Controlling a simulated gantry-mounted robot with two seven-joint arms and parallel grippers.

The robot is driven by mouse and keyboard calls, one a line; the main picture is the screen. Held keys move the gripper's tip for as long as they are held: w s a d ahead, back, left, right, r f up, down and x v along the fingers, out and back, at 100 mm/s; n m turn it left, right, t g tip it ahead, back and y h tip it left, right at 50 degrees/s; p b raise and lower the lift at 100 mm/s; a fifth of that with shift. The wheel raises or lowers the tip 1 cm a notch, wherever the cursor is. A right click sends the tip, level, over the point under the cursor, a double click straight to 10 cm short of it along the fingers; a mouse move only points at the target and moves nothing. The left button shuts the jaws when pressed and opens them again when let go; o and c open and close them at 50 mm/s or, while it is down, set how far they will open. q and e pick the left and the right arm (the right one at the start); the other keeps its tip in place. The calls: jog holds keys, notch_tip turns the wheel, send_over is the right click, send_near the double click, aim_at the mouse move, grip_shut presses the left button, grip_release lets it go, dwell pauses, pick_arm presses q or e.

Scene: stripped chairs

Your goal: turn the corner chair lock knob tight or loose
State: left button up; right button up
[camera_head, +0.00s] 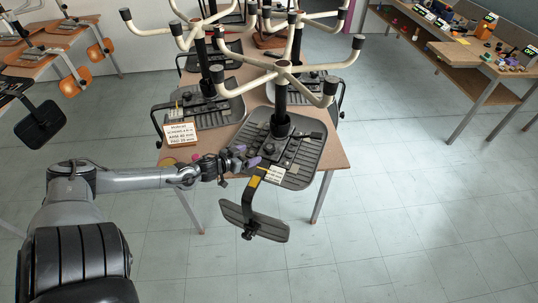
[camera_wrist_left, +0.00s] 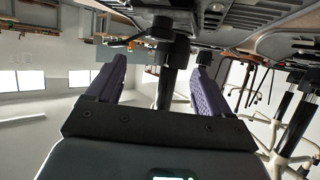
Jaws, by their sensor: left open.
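The corner chair stands upside down on the near table corner, with its black seat pan (camera_head: 305,150) on the top and its post (camera_head: 281,98) upright. Its backrest (camera_head: 265,224) hangs below the table edge on a bent bar, with a small dark knob (camera_head: 247,235) at the bracket. My left gripper (camera_head: 247,156) is at the seat's left edge, its purple fingers apart. In the left wrist view its fingers (camera_wrist_left: 160,85) stand either side of a dark post, and a black knob-like piece (camera_wrist_left: 161,27) shows above between them. I see no contact. My right gripper is out of view.
More upside-down chairs (camera_head: 212,90) crowd the table (camera_head: 336,150) behind, their pale base arms spreading overhead. A printed sign (camera_head: 182,134) stands at the table's left side. A bench (camera_head: 470,62) with small items is at right. The floor at right is clear.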

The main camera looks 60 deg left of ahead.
aim_at(269, 147)
pick_arm(q)
jog(key=b+x, duration=0.4)
jog(key=x, duration=0.4)
jog(key=shift+w+f, duration=0.1)
jog(key=shift+w, duration=0.1)
jog(key=shift+b+x, duration=0.55)
jog(key=shift+x, duration=0.65)
jog(key=c, duration=1)
